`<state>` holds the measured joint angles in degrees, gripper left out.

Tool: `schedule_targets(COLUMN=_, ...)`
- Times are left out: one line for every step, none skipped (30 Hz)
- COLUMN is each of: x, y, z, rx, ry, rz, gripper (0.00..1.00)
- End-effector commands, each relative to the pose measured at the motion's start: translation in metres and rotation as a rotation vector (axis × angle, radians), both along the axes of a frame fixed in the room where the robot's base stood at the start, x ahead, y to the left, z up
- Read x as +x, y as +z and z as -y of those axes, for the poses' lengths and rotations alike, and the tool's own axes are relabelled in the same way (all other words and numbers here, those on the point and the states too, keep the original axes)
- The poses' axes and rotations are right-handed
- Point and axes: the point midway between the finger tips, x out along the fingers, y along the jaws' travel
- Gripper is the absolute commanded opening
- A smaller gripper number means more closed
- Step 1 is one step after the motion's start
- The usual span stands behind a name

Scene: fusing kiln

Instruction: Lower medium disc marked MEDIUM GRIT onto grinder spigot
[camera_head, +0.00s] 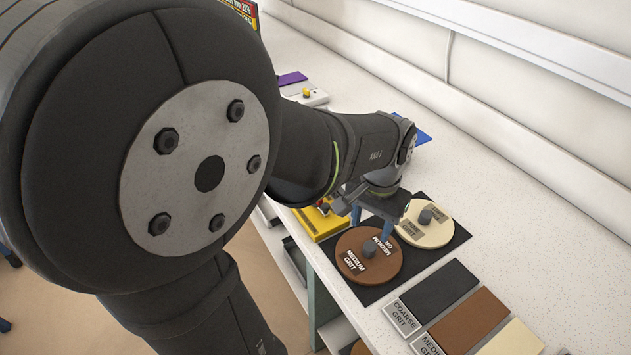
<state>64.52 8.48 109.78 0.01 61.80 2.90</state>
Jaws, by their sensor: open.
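The brown medium disc (352,272), marked MEDIUM GRIT, lies flat on a black mat (450,243). A dark knob (369,250) stands at its middle. My gripper (371,224) is open and empty, pointing down at the disc's far edge. Its two blue-grey fingers are apart, and the knob shows just in front of them. I cannot tell how high the fingertips are above the disc. I cannot make out the grinder spigot; my arm covers much of the left side.
A cream disc (436,235) with a dark knob lies beside the brown one, on its right. Black (440,291), brown (468,321) and cream (512,340) slabs lie at front right. A yellow object (318,223) is left of the gripper. The white worktop (545,260) is clear at right.

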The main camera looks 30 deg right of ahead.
Motion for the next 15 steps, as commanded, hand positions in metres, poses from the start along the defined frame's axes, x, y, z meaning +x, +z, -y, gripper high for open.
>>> schedule_targets(x=0.0, y=-0.008, z=0.0, rx=0.002, ry=0.0, rz=-0.001, gripper=0.51)
schedule_targets(x=0.0, y=-0.011, z=0.0, rx=0.002, ry=0.0, rz=-0.001, gripper=0.51)
schedule_targets(x=0.0, y=-0.014, z=0.0, rx=0.002, ry=0.0, rz=-0.001, gripper=0.51)
schedule_targets(x=0.0, y=-0.016, z=0.0, rx=0.001, ry=0.0, rz=0.0, gripper=0.51)
schedule_targets(x=0.0, y=-0.017, z=0.0, rx=0.0, ry=0.0, rz=0.0, gripper=0.51)
schedule_targets(x=0.0, y=-0.019, z=0.0, rx=0.0, ry=0.0, rz=0.0, gripper=0.51)
schedule_targets(x=-0.001, y=-0.021, z=0.0, rx=0.0, ry=0.0, rz=0.0, gripper=0.51)
schedule_targets(x=-0.001, y=-0.023, z=0.001, rx=0.001, ry=-0.001, rz=0.0, gripper=0.51)
schedule_targets(x=-0.002, y=-0.027, z=0.001, rx=0.002, ry=-0.001, rz=-0.001, gripper=0.51)
schedule_targets(x=-0.003, y=-0.032, z=0.002, rx=0.002, ry=-0.002, rz=-0.001, gripper=0.51)
schedule_targets(x=-0.004, y=-0.036, z=0.002, rx=0.003, ry=-0.002, rz=-0.001, gripper=0.51)
schedule_targets(x=-0.006, y=-0.043, z=0.003, rx=0.003, ry=-0.003, rz=-0.001, gripper=0.51)
schedule_targets(x=-0.007, y=-0.048, z=0.004, rx=0.005, ry=-0.002, rz=-0.002, gripper=0.51)
schedule_targets(x=-0.007, y=-0.052, z=0.004, rx=0.003, ry=-0.002, rz=-0.001, gripper=0.51)
schedule_targets(x=-0.007, y=-0.057, z=0.004, rx=0.003, ry=0.0, rz=-0.001, gripper=0.51)
